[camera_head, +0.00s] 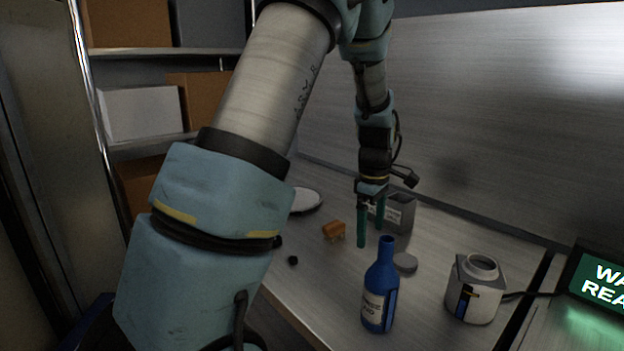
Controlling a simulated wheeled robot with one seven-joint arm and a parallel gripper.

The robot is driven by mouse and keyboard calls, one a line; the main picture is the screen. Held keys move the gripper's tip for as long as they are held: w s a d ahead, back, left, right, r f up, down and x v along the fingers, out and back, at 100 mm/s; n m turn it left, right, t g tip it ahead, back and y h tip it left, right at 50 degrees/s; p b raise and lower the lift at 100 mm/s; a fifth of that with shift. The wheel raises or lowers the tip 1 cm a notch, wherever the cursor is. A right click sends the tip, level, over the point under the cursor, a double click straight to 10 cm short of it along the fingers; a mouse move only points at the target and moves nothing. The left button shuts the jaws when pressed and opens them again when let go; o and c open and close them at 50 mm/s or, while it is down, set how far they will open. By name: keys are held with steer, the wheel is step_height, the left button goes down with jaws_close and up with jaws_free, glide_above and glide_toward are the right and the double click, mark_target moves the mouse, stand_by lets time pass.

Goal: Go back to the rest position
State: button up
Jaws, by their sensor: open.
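My gripper (370,226) hangs pointing down over the table, in the middle right of the head view. Its two green fingers are apart with nothing seen between them. It is above and behind a blue bottle (379,290), which stands upright near the table's front. A grey open box (400,214) stands just behind the fingers and is partly hidden by them. My arm covers much of the left and middle of the view.
The metal table (335,290) also holds an orange-brown block (334,230), a round grey lid (405,262), a white jar (475,290), a round plate (306,200) and small dark pieces (293,260). A wall closes the back; a shelf with boxes (140,112) stands left; a green-lit screen (600,280) is right.

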steer(key=s+a+r+m, duration=0.1)
steer(key=s+a+m, duration=0.4)
steer(key=a, duration=0.6)
steer(key=s+a+r+m+t, duration=0.1)
steer(key=s+a+m, duration=0.5)
steer(key=a, duration=0.5)
steer(key=shift+s+a, duration=0.35)
steer(key=shift+s, duration=0.1)
